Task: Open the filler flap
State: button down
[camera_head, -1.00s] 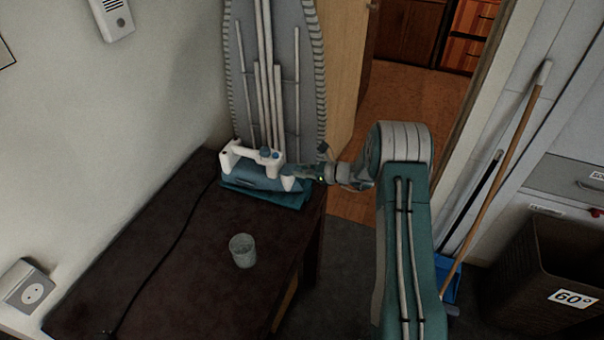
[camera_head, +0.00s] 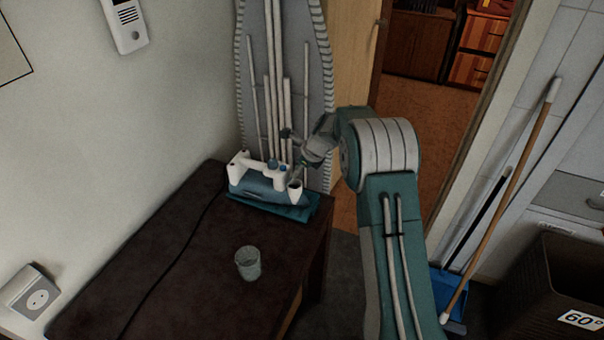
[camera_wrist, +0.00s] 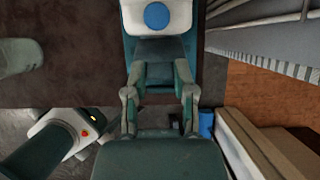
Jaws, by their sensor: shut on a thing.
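The white and blue steam iron (camera_head: 268,188) lies on a teal pad at the far end of the dark table. Its white filler spout (camera_head: 295,190) at the right end shows a darker top, which looks like an opening. My gripper (camera_head: 296,174) is just above this spout, its fingers angled down to it.
An ironing board (camera_head: 255,60) leans upright behind the iron. A broom (camera_head: 510,190) and a brown basket (camera_head: 555,290) are at right.

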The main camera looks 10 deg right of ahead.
jog(key=shift+w+a+g+h, duration=0.2)
jog(key=shift+a+g+h, duration=0.3)
jog(key=shift+h, duration=0.2)
jog(key=shift+w+a+g+h, duration=0.2)
jog(key=shift+a+g+h, duration=0.25)
jog(key=shift+h, duration=0.25)
jog(key=shift+c, duration=2.2)
grip_release()
jog(key=shift+f, duration=0.1)
jog(key=shift+r, duration=0.3)
notch_tip(320, 180, up, 11)
jog(key=s+d, duration=0.1)
jog(key=shift+d, duration=0.4)
jog(key=shift+s+r, duration=0.1)
